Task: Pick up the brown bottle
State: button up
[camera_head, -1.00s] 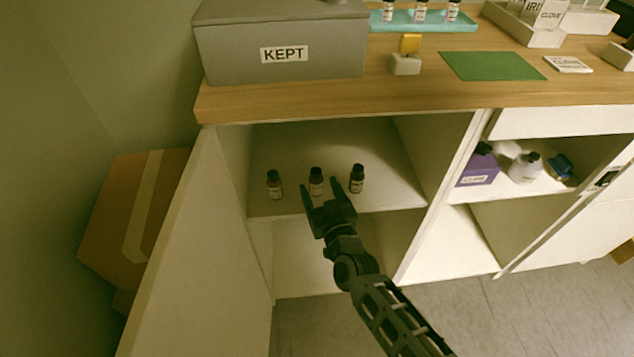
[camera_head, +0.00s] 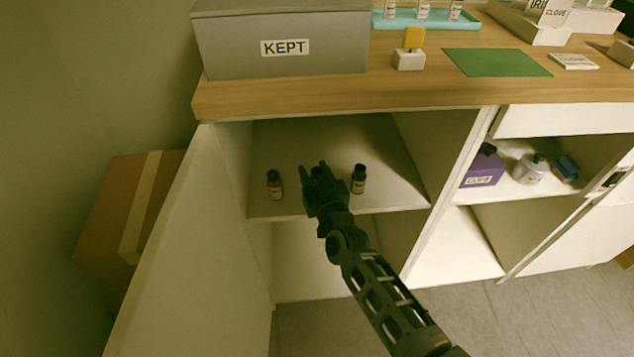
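Three small dark-capped bottles with pale labels stand in a row on the upper shelf of the open cabinet. The left bottle (camera_head: 274,185) looks reddish brown and the right bottle (camera_head: 358,179) looks darker. The middle bottle (camera_head: 317,172) is mostly hidden by my gripper; only its dark cap area shows between the fingers. My gripper (camera_head: 313,168) reaches into the cabinet with one finger on each side of the middle bottle. I cannot tell whether the fingers touch it. The left and right bottles stand clear of my gripper.
The shelf (camera_head: 385,150) is bare behind the bottles. An open door (camera_head: 170,260) bounds the left side. A grey KEPT box (camera_head: 285,65) sits on the wooden counter (camera_head: 300,98).

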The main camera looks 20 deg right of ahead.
jog(key=c, duration=0.6)
